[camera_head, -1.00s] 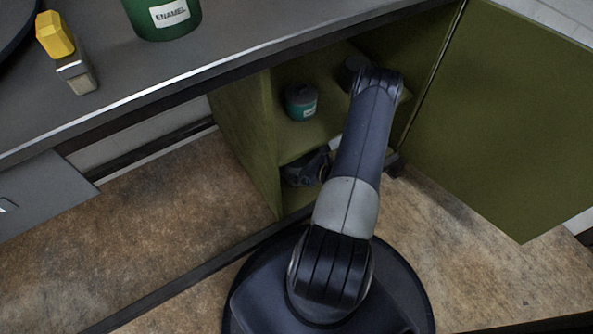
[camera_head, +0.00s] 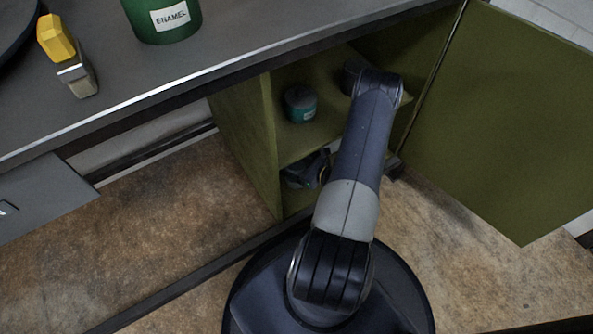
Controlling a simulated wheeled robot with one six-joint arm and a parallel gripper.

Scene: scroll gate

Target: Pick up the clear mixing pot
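I cannot make out a clear mixing pot in this view. My arm rises from my base and bends at the front of the open green cabinet (camera_head: 243,150). Beyond the bend, the arm is hidden, and I cannot make out my gripper. A dark teal pot with a pale label (camera_head: 300,104) stands on the cabinet's upper shelf, left of my arm. A dark, irregular shape (camera_head: 307,170) shows in the lower compartment, partly behind my arm; I cannot tell what it is.
The cabinet door (camera_head: 508,120) stands open at right. A green tin marked ENAMEL (camera_head: 163,18) and a yellow-topped item (camera_head: 68,55) are on the grey counter (camera_head: 235,30). A grey drawer front (camera_head: 40,195) is at left. The brown floor at left is clear.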

